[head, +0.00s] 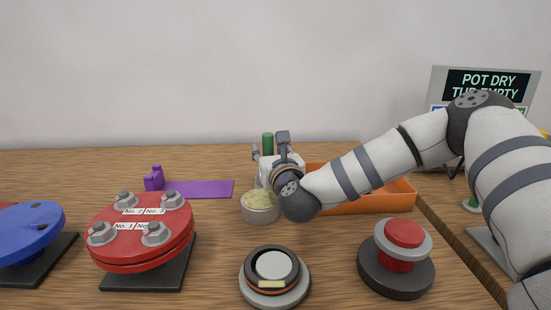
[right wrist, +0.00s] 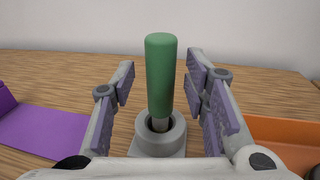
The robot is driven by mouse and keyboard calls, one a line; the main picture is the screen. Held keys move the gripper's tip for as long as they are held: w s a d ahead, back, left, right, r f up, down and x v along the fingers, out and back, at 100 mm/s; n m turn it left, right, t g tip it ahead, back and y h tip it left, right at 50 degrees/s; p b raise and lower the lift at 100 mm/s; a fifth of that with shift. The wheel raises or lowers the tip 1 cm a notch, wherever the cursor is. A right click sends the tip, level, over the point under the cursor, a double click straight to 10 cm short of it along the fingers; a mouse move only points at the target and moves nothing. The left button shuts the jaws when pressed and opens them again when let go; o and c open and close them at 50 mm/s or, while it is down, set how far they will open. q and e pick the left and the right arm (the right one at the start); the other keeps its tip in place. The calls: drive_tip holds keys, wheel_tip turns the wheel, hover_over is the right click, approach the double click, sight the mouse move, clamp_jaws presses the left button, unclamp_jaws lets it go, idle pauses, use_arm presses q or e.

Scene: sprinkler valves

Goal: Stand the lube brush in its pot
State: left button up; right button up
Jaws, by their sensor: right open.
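The lube brush shows as a thick green handle (right wrist: 161,75) that stands upright, its lower end inside a round grey pot (right wrist: 174,144) with a square base. The bristles are hidden in the pot. The green handle (head: 267,141) also shows in the head view, behind my right gripper. My right gripper (right wrist: 161,82) is open, with one finger on each side of the handle and a visible gap at both sides. In the head view my right wrist hides most of the pot. My left gripper is in neither view.
A tub of pale paste (head: 261,206) stands close to my right wrist. An orange tray (head: 370,206) is at the right, and a purple holder (head: 200,189) at the left. Nearer are a red bolted flange (head: 140,245), a round gauge-like disc (head: 275,270) and a red button (head: 404,233).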

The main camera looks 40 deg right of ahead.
drive_tip(key=v, duration=1)
drive_tip(key=shift+s, duration=0.1)
